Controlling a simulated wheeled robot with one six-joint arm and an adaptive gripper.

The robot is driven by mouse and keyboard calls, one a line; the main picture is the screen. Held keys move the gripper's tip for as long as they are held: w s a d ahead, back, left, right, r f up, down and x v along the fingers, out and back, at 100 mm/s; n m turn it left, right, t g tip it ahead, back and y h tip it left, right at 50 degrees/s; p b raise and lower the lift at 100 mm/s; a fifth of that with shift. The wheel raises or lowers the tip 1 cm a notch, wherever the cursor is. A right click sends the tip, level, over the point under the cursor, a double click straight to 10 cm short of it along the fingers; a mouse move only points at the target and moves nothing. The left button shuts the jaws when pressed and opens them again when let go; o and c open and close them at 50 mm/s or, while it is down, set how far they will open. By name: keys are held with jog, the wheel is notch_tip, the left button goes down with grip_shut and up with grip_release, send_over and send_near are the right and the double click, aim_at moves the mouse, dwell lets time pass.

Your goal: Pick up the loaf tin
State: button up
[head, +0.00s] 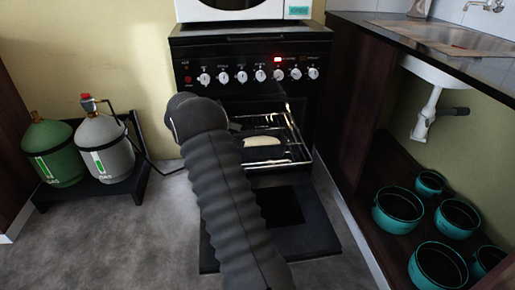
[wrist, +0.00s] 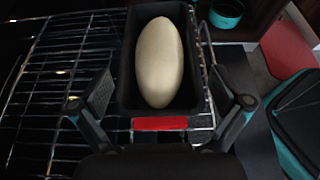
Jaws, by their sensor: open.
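The loaf tin (wrist: 124,90) is a dark rectangular tin with a pale oval loaf (wrist: 160,62) in it and a red patch (wrist: 160,124) at its near end. It sits on the wire oven rack (wrist: 60,70). In the head view the pale loaf (head: 262,141) shows on the pulled-out rack (head: 285,160), and the dark tin around it is hard to make out. My gripper (wrist: 162,88) is open, with one finger on each side of the tin's near part and gaps showing beside it. In the head view my arm hides the gripper.
The black oven (head: 250,55) has its door (head: 310,235) folded down below the rack. Gas bottles (head: 100,148) stand at the left. At the right are a sink counter (head: 420,38) and several teal pots (head: 398,212) on a low shelf. Grey floor (head: 120,240) is clear at the front left.

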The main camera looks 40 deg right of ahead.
aim_at(252, 137)
jog(key=x, duration=0.5)
jog(key=shift+w, duration=0.1)
jog(key=c, duration=0.9)
jog(key=shift+r, duration=0.1)
jog(key=shift+c, duration=0.2)
jog(key=shift+r, duration=0.1)
